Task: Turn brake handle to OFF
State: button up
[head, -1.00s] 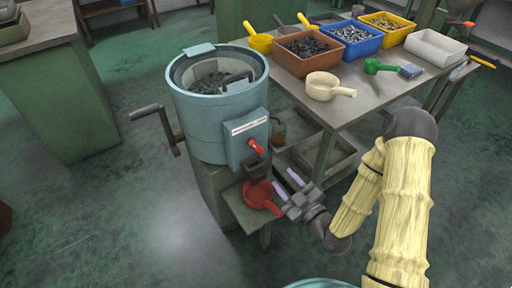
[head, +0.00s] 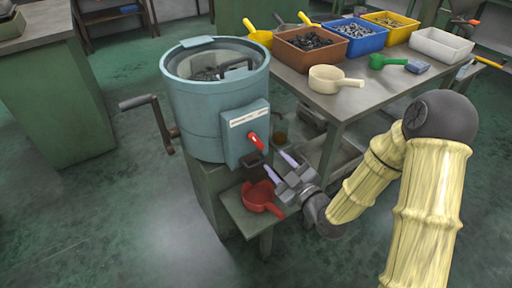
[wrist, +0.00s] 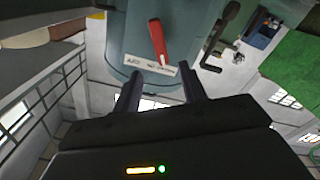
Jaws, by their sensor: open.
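The brake handle is a red lever (head: 254,142) on the blue-grey box (head: 237,148) at the front of the drum machine (head: 206,115). In the head view it slants down to the right, below a white label strip. The wrist view shows the red lever (wrist: 158,42) beside the label plate (wrist: 150,69), whose text is too small to read surely. My gripper (head: 279,166) is open and empty, just below and right of the lever. In the wrist view my gripper's two fingers (wrist: 161,88) point towards the lever, apart from it.
A red scoop (head: 260,197) sits on a low stand under the box, close below my gripper. A crank (head: 140,103) sticks out at the machine's left. A table (head: 345,97) with bins and scoops stands right. Floor at front left is clear.

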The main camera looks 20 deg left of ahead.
aim_at(257, 143)
jog(key=shift+a+f+b, duration=0.1)
jog(key=shift+f+b, duration=0.1)
jog(key=shift+b, duration=0.2)
jog(key=x, duration=1.1)
jog(key=shift+w+a+r, duration=0.2)
jog(key=shift+w, duration=0.05)
grip_shut()
